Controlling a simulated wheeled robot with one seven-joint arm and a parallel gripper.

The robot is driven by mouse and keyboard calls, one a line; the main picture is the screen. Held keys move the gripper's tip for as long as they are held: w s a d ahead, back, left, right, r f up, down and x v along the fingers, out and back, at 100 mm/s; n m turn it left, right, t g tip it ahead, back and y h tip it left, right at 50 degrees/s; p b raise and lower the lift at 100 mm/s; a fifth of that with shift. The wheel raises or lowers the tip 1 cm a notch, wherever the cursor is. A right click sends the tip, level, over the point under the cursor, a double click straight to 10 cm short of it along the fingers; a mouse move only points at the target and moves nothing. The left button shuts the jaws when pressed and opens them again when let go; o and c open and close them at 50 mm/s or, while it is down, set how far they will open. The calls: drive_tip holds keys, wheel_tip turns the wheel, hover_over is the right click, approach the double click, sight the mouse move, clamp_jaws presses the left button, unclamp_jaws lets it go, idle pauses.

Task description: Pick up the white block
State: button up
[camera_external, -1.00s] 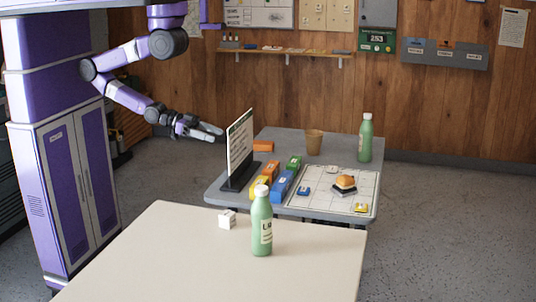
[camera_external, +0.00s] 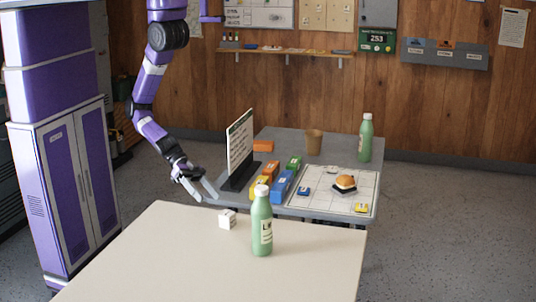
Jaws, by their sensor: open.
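The white block (camera_external: 227,219) is a small cube with dark marks, near the back edge of the cream table (camera_external: 150,260). It stands just left of and behind a green bottle (camera_external: 262,230). My gripper (camera_external: 206,195) is open and empty, pointing down and to the right. In the picture it is up and to the left of the block, apart from it. I cannot tell its exact height over the table edge.
The grey table (camera_external: 300,140) behind holds an upright sign (camera_external: 240,145), coloured blocks (camera_external: 282,186), a brown cup (camera_external: 314,142), another green bottle (camera_external: 365,138) and a burger-like item (camera_external: 344,184) on a white grid. The cream table's left part is clear.

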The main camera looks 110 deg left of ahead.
drive_tip(key=m, duration=0.1)
approach(233, 219)
drive_tip(key=s+f, duration=0.1)
drive_tip(key=s+d, duration=0.1)
drive_tip(key=s+f, duration=0.1)
drive_tip(key=shift+d+f, duration=0.25)
drive_tip(key=shift+f, duration=0.1)
drive_tip(key=w+y, duration=0.1)
drive_tip(key=w+d+y, duration=0.1)
drive_tip(key=w+b, duration=0.1)
drive_tip(key=shift+w+d+r+t+y, duration=0.25)
drive_tip(key=shift+w+r+t+y, duration=0.05)
drive_tip(key=shift+w+r+y, duration=0.1)
drive_tip(key=shift+w+d+r+n+y, duration=0.2)
drive_tip(key=shift+w+r+n+y, duration=0.25)
drive_tip(key=shift+r+n+y, duration=0.05)
drive_tip(key=shift+x, duration=3.9)
clamp_jaws()
drive_tip(key=shift+r, duration=0.1)
